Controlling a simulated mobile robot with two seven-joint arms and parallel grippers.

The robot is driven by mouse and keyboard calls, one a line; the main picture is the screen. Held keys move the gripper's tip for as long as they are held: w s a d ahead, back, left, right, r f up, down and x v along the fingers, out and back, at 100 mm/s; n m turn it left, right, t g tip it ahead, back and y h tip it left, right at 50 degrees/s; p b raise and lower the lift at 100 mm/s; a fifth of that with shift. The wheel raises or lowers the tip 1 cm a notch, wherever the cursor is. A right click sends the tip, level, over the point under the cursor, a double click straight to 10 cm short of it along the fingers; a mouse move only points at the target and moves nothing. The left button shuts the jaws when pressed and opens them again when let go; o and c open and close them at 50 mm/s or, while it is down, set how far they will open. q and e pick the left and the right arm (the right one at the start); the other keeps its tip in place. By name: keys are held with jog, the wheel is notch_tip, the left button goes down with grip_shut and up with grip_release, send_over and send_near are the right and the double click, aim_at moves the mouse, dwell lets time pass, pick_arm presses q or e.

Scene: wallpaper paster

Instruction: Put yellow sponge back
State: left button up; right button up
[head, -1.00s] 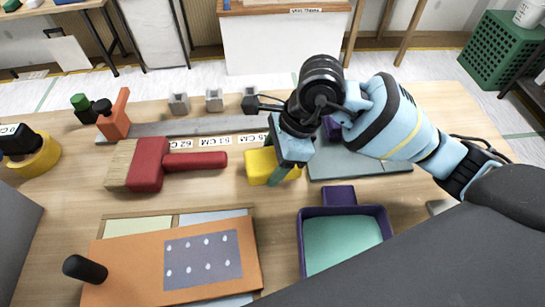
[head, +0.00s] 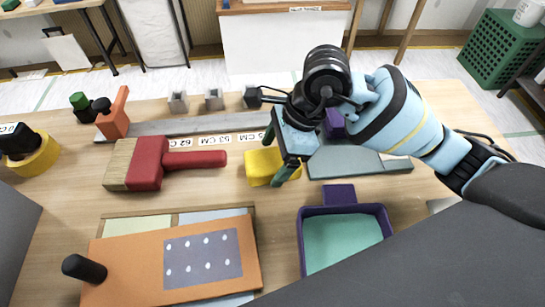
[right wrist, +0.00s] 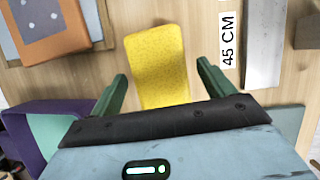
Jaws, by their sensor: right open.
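The yellow sponge (head: 261,167) is a block lying on the wooden table, left of my right gripper. In the right wrist view the sponge (right wrist: 158,62) lies between and ahead of the two spread fingers (right wrist: 160,88), with a gap on each side. My left gripper does not show.
A red-handled brush (head: 150,165) lies left of the sponge. A purple tray with a green inside (head: 340,212) is nearer. A grey-green flat tool (head: 360,163) lies right of the gripper. A metal ruler (head: 190,127) with length labels runs behind. An orange board (head: 130,257) is at front left.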

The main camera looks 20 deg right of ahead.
jog(key=shift+v, duration=3.1)
